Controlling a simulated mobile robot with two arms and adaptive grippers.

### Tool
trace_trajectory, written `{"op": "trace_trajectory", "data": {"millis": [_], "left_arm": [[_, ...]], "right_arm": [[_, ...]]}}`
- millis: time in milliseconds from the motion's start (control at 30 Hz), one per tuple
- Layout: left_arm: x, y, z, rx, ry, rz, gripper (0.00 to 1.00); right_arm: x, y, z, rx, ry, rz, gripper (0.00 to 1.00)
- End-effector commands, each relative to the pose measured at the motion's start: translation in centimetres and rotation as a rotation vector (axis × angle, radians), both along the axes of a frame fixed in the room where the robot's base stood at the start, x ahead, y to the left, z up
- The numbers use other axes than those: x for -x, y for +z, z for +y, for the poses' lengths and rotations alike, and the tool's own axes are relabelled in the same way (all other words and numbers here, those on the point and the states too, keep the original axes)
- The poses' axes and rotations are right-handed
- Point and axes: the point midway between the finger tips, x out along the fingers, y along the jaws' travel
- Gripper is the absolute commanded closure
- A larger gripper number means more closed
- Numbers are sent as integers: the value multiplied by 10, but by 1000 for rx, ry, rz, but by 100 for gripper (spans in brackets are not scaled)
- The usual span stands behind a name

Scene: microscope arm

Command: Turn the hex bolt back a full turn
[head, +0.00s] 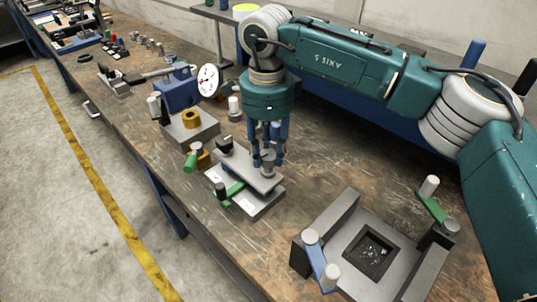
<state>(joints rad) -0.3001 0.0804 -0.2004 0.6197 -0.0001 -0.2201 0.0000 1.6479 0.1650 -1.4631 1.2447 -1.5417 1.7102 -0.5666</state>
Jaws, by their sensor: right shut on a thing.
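My right gripper (267,158) comes down from the teal arm, with its blue fingers pointing at the bench. The fingers are shut around a small grey upright cylindrical piece, which I take to be the hex bolt (267,167). The bolt stands on the right end of a grey plate fixture (255,205) with a green lever (235,188) at its front. The fingers partly hide the bolt, so its hex faces and turn angle cannot be made out. My left gripper is not in view.
On the brown workbench (305,165), a grey block with a brass ring (191,118) stands left of the fixture. A blue vise (178,88) and a dial gauge (208,80) are behind. A square-pocketed fixture (340,225) stands front right. Bare bench lies between the fixtures.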

Motion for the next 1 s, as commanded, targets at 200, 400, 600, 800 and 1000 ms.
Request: {"op": "trace_trajectory", "data": {"millis": [200,400,600,800,1000], "left_arm": [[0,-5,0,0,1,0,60],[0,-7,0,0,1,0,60],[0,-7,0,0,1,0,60],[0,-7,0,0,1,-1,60],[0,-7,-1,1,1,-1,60]], "right_arm": [[1,-2,5,-10,122,-2,95],[3,-2,5,-10,181,2,95],[4,-3,6,-10,203,5,95],[5,-4,6,-10,205,8,95],[6,-5,6,-9,205,11,55]]}}
